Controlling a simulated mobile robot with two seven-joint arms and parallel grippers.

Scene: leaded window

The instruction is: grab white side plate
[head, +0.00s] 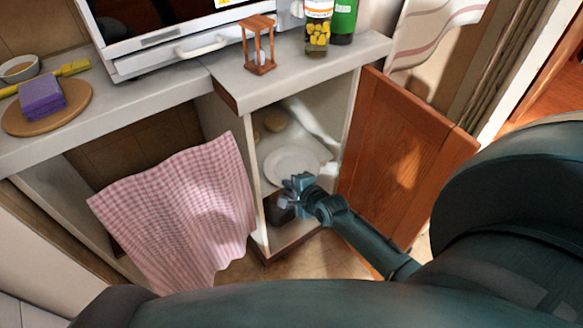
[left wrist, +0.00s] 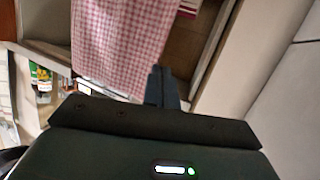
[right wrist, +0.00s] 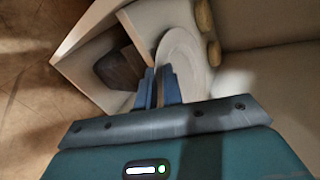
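The white side plate (head: 291,161) lies on a shelf inside the open cabinet below the counter. It also shows in the right wrist view (right wrist: 185,52). My right gripper (head: 297,183) is at the plate's near rim. In the right wrist view, its fingers (right wrist: 158,86) are close together with a narrow gap, and the rim runs toward that gap. I cannot tell whether they grip it. My left gripper (left wrist: 164,86) has its fingers together and empty, near the hanging checked cloth; it does not show in the head view.
A pink checked cloth (head: 180,210) hangs left. An hourglass (head: 259,45) stands on the counter.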

